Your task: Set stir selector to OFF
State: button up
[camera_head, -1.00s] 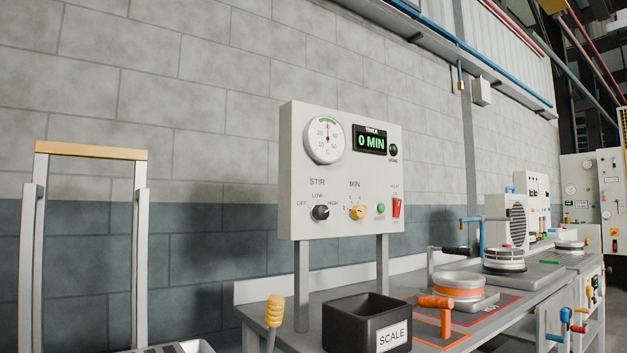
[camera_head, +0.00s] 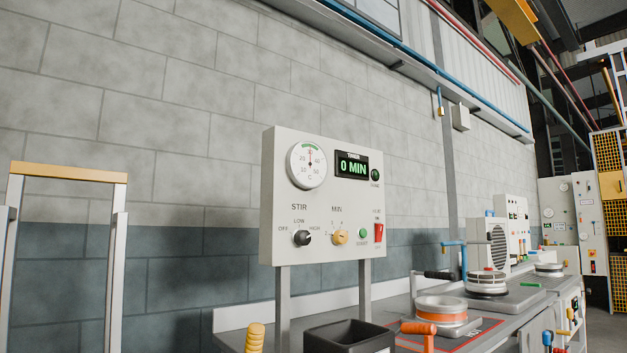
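The stir selector (camera_head: 302,238) is a small black knob at the lower left of a pale upright control panel (camera_head: 275,180). The labels OFF, LOW and HIGH stand around it, with OFF at its left, LOW above and HIGH at its right. A light mark on the knob appears to face right, toward HIGH, but it is small. My gripper is not in view, and nothing touches the knob.
The panel also holds a round dial (camera_head: 306,165), a timer display (camera_head: 352,165) reading 0 MIN, a yellow MIN knob (camera_head: 340,237), a green button (camera_head: 363,233) and a red switch (camera_head: 378,233). A black bin (camera_head: 350,335) stands below. A yellow-topped frame (camera_head: 70,172) stands left.

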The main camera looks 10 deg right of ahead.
aim_at(300, 237)
jog(key=u, duration=0.1)
jog(key=k, duration=0.5)
jog(key=z, duration=0.8)
jog(key=i, duration=0.95)
jog(key=u, duration=0.5)
